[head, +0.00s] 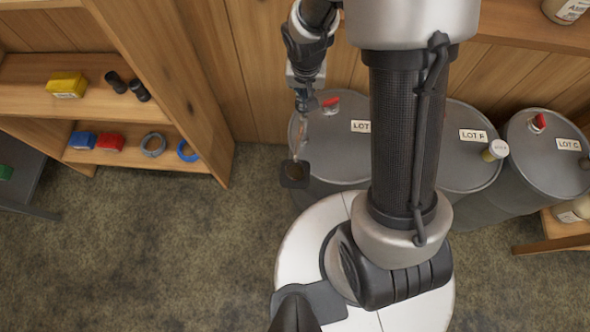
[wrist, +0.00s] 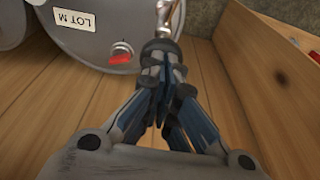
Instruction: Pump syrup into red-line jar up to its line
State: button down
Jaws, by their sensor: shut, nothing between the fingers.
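My gripper (head: 302,104) is shut and points down beside the left edge of the nearest grey drum (head: 338,140). In the wrist view the shut fingertips (wrist: 161,50) hold nothing. A slim pale metal part (wrist: 168,14), perhaps of a pump, shows just beyond them; I cannot tell whether they touch it. The drum also shows in the wrist view (wrist: 100,38), with a "LOT M" label (wrist: 76,20) and a red-topped fitting (wrist: 120,56). A small dark square platform (head: 294,174) sits at the drum's left side, below the gripper. I cannot make out a red-line jar.
Two more grey drums, one labelled "LOT C" (head: 545,150), stand to the right. A pale-lidded container (head: 495,150) is on the middle drum. A wooden shelf (head: 150,95) with small goods stands left. The carpet (head: 140,260) at left is clear. My arm hides the middle.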

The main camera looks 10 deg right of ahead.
jog(key=shift+s+b+x, duration=0.2)
jog(key=shift+b+x, duration=0.8)
jog(key=shift+x, duration=0.15)
jog(key=shift+s+b+x, duration=0.25)
jog(key=shift+b+x, duration=0.75)
jog(key=shift+x, duration=0.1)
jog(key=shift+a, duration=0.15)
jog(key=shift+r, duration=0.15)
jog(key=shift+w+p+v, duration=0.25)
jog(key=shift+p+v, duration=0.75)
jog(key=shift+v, duration=0.2)
jog(key=shift+w+p+v, duration=0.2)
jog(key=shift+p+v, duration=0.8)
jog(key=shift+v, duration=0.2)
